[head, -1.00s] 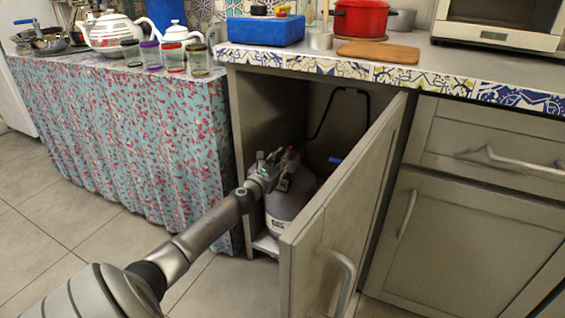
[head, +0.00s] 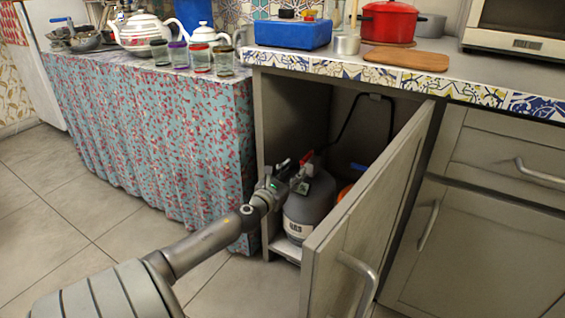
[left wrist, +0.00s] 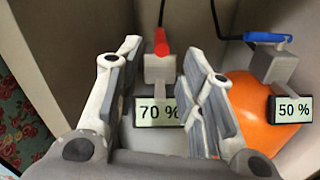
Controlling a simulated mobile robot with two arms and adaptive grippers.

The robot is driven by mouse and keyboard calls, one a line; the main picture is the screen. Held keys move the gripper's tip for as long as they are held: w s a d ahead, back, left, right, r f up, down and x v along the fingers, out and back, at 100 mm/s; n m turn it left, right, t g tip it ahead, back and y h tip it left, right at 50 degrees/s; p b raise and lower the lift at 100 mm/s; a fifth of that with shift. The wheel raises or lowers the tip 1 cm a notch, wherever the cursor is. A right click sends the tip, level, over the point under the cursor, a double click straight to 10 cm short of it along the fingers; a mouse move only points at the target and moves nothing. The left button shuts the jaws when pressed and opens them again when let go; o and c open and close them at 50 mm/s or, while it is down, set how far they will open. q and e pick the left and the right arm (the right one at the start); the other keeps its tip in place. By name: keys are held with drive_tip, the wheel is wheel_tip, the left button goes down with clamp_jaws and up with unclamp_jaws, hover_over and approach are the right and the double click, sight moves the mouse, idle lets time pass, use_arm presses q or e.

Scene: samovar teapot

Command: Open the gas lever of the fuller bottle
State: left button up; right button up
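The grey gas bottle (head: 309,206) stands in the open cabinet. Its label (left wrist: 158,112) reads 70 %, and its red lever (left wrist: 161,42) sits on a grey valve (left wrist: 160,68). The red lever also shows in the head view (head: 306,158). The orange bottle (left wrist: 250,112), to the right, has a label (left wrist: 291,109) reading 50 % and a blue lever (left wrist: 268,37). My left gripper (left wrist: 162,52) is open, its fingers apart on either side of the 70 % valve in the picture. I cannot tell whether it touches the lever. My right gripper is not in view.
The open cabinet door (head: 375,215) stands close to the right of the bottles. A black hose (head: 345,125) runs up inside. The tiled floor (head: 60,245) in front is clear.

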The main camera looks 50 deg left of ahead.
use_arm(q)
drive_tip(key=shift+v, duration=2.75)
